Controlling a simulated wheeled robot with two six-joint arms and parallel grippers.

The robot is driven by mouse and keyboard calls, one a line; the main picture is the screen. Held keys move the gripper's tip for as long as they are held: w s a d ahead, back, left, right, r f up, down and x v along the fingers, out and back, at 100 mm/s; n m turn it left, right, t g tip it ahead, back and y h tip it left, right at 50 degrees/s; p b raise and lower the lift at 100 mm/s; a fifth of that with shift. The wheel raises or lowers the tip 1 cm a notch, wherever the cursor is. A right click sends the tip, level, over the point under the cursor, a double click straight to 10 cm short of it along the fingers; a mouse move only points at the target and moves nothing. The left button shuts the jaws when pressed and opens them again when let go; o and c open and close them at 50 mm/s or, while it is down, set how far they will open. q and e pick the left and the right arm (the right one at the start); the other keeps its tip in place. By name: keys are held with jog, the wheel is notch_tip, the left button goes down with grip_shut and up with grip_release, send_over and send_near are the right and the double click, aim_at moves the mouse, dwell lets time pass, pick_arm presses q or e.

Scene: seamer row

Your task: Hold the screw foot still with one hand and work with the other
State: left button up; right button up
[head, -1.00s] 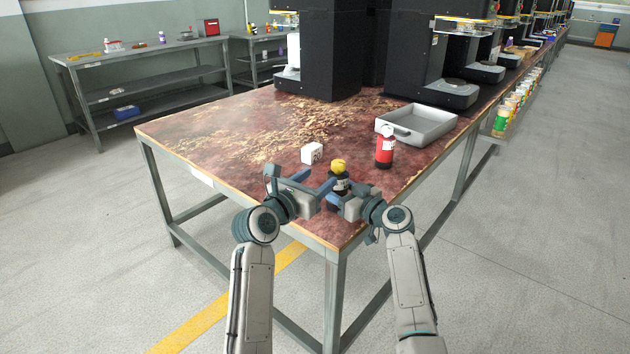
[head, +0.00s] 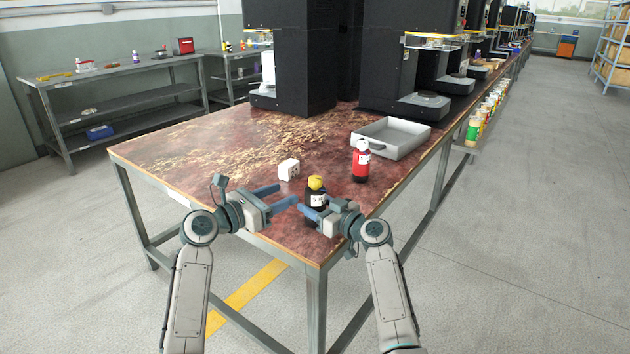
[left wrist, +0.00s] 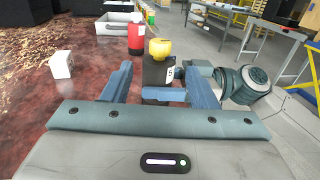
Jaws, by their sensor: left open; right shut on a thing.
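A dark bottle-shaped thing with a yellow top (head: 316,184) and a white label stands upright near the front corner of the table. My right gripper (head: 313,208) is shut on its body from the right. The same thing shows in the left wrist view (left wrist: 160,48), beyond my left fingers, with its lower part hidden. My left gripper (head: 286,196) is open and empty, to the left of the dark thing and apart from it. Its two blue fingers show in the left wrist view (left wrist: 158,84). I see nothing else shaped like a screw foot.
A red bottle (head: 361,163) with a white cap stands behind, to the right. A small white box (head: 288,169) lies behind my left gripper. A grey tray (head: 408,150) is farther back, near black machines (head: 408,60). The table's left part (head: 190,155) is clear.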

aim_at(310, 182)
pick_arm(q)
jog(key=x, duration=1.1)
jog(key=shift+w+d, duration=0.1)
jog(key=shift+d, duration=0.1)
jog(key=c, duration=1)
